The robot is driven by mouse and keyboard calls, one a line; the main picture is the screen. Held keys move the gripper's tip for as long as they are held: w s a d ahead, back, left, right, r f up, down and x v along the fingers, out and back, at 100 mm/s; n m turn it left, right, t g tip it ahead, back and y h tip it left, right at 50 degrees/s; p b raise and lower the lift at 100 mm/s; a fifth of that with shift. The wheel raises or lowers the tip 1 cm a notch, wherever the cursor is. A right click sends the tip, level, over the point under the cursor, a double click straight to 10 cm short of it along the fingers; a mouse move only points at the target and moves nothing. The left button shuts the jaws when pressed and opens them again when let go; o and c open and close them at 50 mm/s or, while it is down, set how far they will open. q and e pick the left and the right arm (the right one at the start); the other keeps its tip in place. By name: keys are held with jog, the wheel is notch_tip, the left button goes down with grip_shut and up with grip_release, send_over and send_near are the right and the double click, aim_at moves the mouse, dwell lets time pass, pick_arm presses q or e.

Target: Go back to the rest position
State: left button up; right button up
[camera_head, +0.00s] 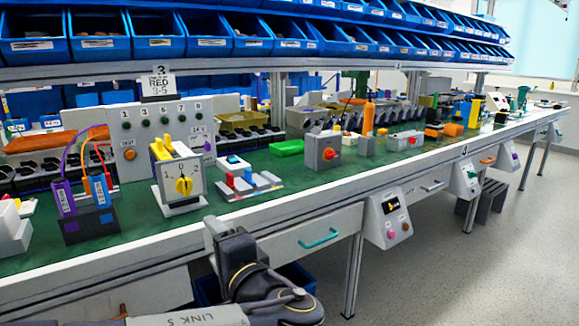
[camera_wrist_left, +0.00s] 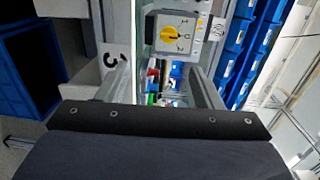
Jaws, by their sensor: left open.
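The rotary switch is a white box (camera_head: 182,169) with a yellow knob (camera_head: 184,186) and marks around it, on a grey stand on the green bench top. In the left wrist view the white switch face (camera_wrist_left: 164,50) and yellow knob (camera_wrist_left: 176,38) show beyond my fingers. My left gripper (camera_head: 219,232) is in front of the bench edge, below and to the right of the switch, apart from it. In the left wrist view its two fingers (camera_wrist_left: 160,76) stand wide apart with nothing held between them. My right gripper is in neither view.
The white bench edge and a drawer with a teal handle (camera_head: 319,239) are close to my left arm. A control box (camera_head: 388,218) hangs further right. A small rack with red and blue parts (camera_head: 247,183) stands right of the switch. Open floor lies at right.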

pick_arm(q)
jog(key=s+a+f+n+g+h, duration=0.35)
jog(key=s+a+f+g, duration=0.45)
jog(key=a+f, duration=0.55)
jog(key=s+d+f+n+g+h, duration=0.1)
jog(key=s+f+n+h, duration=0.25)
jog(key=s, duration=0.25)
jog(key=s+f+n+g+h, duration=0.2)
jog(key=s+f+h, duration=0.15)
jog(key=s, duration=0.25)
jog(key=s+d+r+n+t+h+p, duration=0.1)
jog(key=d+r+p, duration=0.1)
jog(key=r+p, duration=1.5)
jog(key=d+r+n+t+h+p, duration=0.1)
jog(key=r+n+h+p, duration=0.1)
jog(key=r+p, duration=1.6)
jog(key=shift+s+d+r+n+p, duration=0.2)
jog(key=shift+s+d+n+p, duration=0.1)
jog(key=shift+s+d, duration=0.1)
